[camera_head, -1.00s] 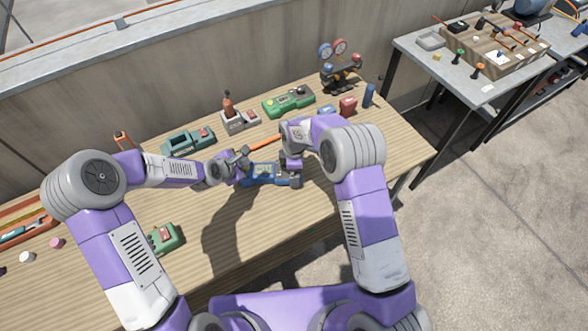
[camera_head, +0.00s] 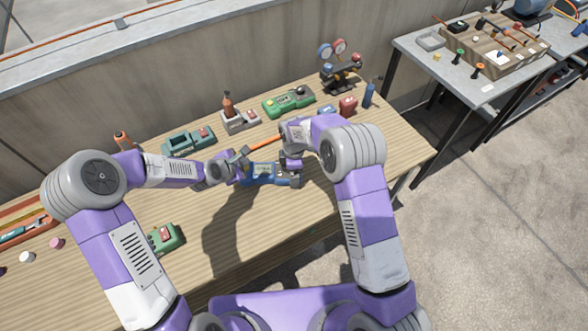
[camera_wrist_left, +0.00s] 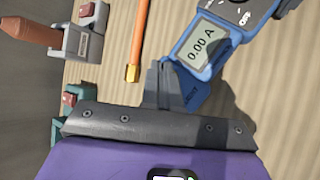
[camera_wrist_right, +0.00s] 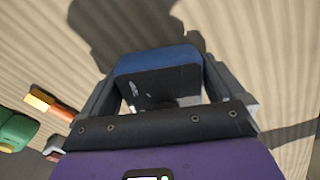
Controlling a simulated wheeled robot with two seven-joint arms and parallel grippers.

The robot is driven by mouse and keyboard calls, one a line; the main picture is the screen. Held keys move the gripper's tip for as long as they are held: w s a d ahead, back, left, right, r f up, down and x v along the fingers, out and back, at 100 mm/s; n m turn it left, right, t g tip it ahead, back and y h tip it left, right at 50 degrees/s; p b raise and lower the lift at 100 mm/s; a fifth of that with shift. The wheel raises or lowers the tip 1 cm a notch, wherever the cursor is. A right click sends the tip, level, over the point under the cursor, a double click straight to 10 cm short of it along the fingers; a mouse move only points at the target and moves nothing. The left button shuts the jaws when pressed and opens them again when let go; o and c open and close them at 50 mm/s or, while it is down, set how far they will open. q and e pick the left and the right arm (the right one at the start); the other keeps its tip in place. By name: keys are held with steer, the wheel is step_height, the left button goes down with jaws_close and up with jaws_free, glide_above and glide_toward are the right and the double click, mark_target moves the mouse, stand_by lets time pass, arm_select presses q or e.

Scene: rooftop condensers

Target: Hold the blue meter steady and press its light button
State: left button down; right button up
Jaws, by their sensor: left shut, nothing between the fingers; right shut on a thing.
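The blue meter (camera_head: 258,179) lies on the wooden bench between my two grippers. In the left wrist view the meter (camera_wrist_left: 228,47) shows a lit display reading 0.00 A and part of a dark dial. My right gripper (camera_head: 292,172) is shut on the meter's right end; in the right wrist view its fingers straddle the blue body (camera_wrist_right: 158,61). My left gripper (camera_head: 244,166) is shut and empty over the meter's left end. Its fingertips (camera_wrist_left: 163,68) overlap the casing beside the display; I cannot tell whether they touch. The light button is not distinguishable.
An orange rod with a brass tip (camera_wrist_left: 136,42) lies just behind the meter. Green devices (camera_head: 288,102), a grey stand with an orange-brown handle (camera_head: 239,121) and a gauge set (camera_head: 341,75) stand farther back.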

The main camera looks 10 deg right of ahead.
stand_by(0.3)
arm_select(q)
steer(key=shift+f, duration=0.45)
stand_by(0.3)
steer(key=shift+r, duration=0.45)
steer(key=shift+r, duration=3)
